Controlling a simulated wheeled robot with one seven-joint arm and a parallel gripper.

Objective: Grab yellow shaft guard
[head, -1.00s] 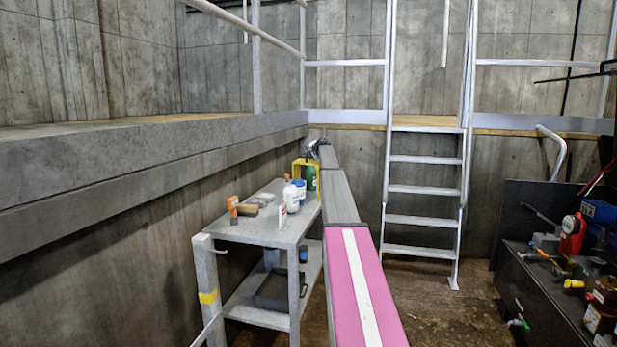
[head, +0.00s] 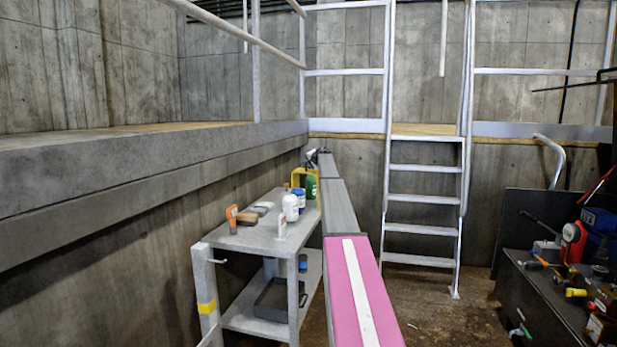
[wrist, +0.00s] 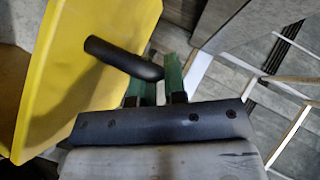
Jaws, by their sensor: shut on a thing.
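The yellow shaft guard (head: 297,178) stands at the far end of the grey bench in the head view, partly hidden by items in front of it. In the wrist view the yellow guard (wrist: 85,70) fills the left side as a tilted flat panel. A black cylindrical handle (wrist: 120,57) sticks out from its face. My gripper (wrist: 155,77), with green fingers, is shut on this handle near its outer end. In the head view my arm reaches to the guard, and the fingers are too small to make out.
The grey bench (head: 238,237) also carries a green bottle (head: 312,187), a white bottle (head: 290,207) and an orange-handled tool (head: 232,217). A concrete wall and ledge (head: 130,175) run along the left. A ladder (head: 425,197) stands behind, with open floor before it.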

